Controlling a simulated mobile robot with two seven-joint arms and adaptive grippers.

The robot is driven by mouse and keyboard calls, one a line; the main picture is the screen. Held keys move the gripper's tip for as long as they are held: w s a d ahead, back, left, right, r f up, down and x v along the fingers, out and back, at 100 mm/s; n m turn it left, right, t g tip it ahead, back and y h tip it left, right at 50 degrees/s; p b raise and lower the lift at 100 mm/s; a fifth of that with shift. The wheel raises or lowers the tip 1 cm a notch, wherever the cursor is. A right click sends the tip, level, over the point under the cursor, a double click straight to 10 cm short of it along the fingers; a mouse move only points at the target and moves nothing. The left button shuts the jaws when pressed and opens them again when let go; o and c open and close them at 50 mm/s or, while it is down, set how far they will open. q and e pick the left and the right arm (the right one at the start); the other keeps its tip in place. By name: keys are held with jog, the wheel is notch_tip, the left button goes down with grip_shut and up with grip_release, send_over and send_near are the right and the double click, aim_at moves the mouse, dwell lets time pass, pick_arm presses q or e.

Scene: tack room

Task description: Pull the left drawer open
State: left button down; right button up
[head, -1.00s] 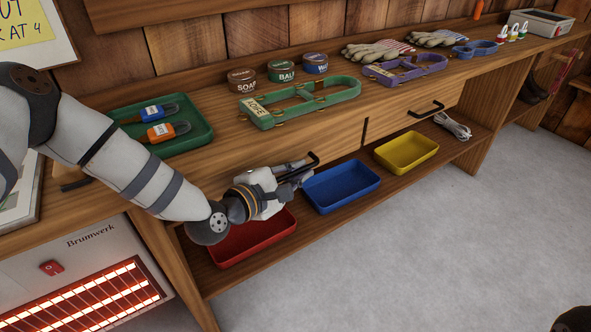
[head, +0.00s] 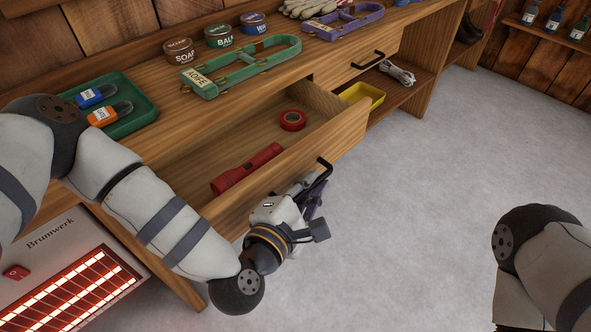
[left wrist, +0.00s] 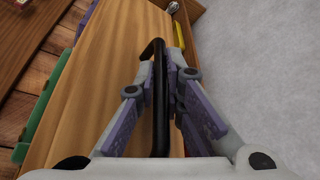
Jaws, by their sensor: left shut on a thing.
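The left drawer (head: 262,180) stands pulled well out of the wooden bench. Inside it lie a red flashlight (head: 247,168) and a roll of red tape (head: 292,120). My left gripper (head: 316,184) is shut on the black bar handle (head: 325,167) at the drawer's front. In the left wrist view the handle (left wrist: 159,100) runs between the purple finger pads, with the wooden drawer front (left wrist: 110,80) beside it. My right arm shows at the lower right of the head view, but its gripper is out of view.
A second drawer (head: 350,62) to the right is shut. A green tray (head: 140,118), tins and a green halter (head: 240,68) sit on the bench top. A glowing heater (head: 75,270) stands at lower left. The grey floor in front is clear.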

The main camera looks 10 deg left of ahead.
pick_arm(q)
jog(key=shift+s+d, duration=0.25)
jog(key=shift+d, duration=0.1)
jog(key=c, duration=1.7)
grip_release()
jog(key=v, duration=1.2)
jog(key=shift+f, duration=0.1)
